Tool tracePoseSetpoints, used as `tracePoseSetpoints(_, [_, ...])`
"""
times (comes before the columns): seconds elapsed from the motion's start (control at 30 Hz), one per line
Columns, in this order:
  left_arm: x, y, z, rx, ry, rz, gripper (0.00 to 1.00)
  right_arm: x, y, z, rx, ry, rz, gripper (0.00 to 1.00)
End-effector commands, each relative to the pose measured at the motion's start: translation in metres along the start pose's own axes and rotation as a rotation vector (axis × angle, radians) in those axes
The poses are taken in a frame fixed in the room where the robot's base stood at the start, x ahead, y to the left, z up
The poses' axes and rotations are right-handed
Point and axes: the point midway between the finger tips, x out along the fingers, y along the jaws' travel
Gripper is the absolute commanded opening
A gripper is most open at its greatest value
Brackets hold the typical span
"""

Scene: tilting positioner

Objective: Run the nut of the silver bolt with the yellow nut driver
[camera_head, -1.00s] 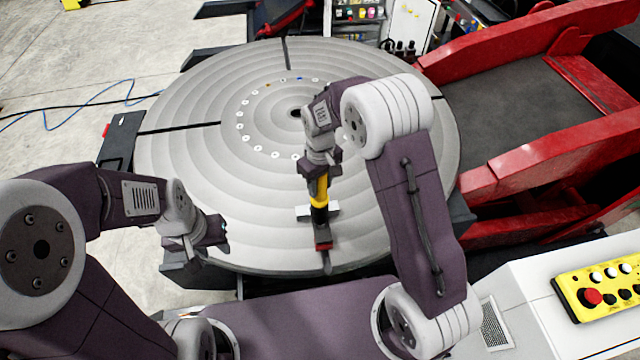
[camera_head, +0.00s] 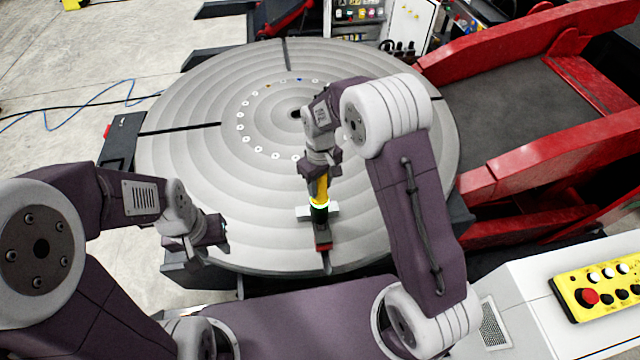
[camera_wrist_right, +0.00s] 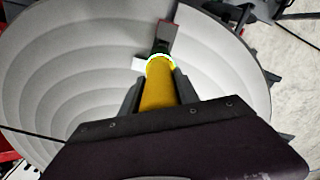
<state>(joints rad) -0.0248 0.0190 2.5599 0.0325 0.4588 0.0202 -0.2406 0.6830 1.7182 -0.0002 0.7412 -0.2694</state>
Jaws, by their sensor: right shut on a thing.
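The yellow nut driver (camera_head: 320,190) is upright below my right gripper (camera_head: 319,175), which is shut on it. In the right wrist view the driver's yellow body (camera_wrist_right: 158,92) runs between the two dark fingers. A ring at its lower end glows pale green, with a black part below it. The driver's lower end is at a pale metal piece (camera_head: 303,212) and a red block (camera_head: 323,246) near the front of the round table (camera_head: 205,175). The silver bolt and its nut cannot be made out there. My left gripper (camera_head: 218,238) is by the table's front-left rim, its opening unclear.
The table has a ring of small pale discs (camera_head: 258,149) around its centre and dark radial slots. Red machine frames (camera_head: 560,150) stand at the right. A yellow button box (camera_head: 600,285) sits at the front right. The table's left half is clear.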

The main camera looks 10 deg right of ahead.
Motion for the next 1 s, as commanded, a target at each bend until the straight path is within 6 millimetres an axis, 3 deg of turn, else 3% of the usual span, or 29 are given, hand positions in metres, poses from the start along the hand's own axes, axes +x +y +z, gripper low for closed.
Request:
tracePoseSetpoints(0.17, [-0.004, 0.000, 0.000, 0.000, 0.000, 0.000, 0.36, -0.005, 0.000, 0.000, 0.000, 0.000, 0.000, 0.00])
tracePoseSetpoints(0.63, [-0.048, 0.001, -0.005, 0.000, 0.000, 0.000, 0.36, -0.057, 0.000, 0.000, 0.000, 0.002, 0.000, 0.00])
tracePoseSetpoints(1.0, [-0.046, 0.001, -0.005, 0.000, 0.000, 0.000, 0.36, -0.056, 0.000, -0.001, 0.000, 0.002, 0.001, 0.00])
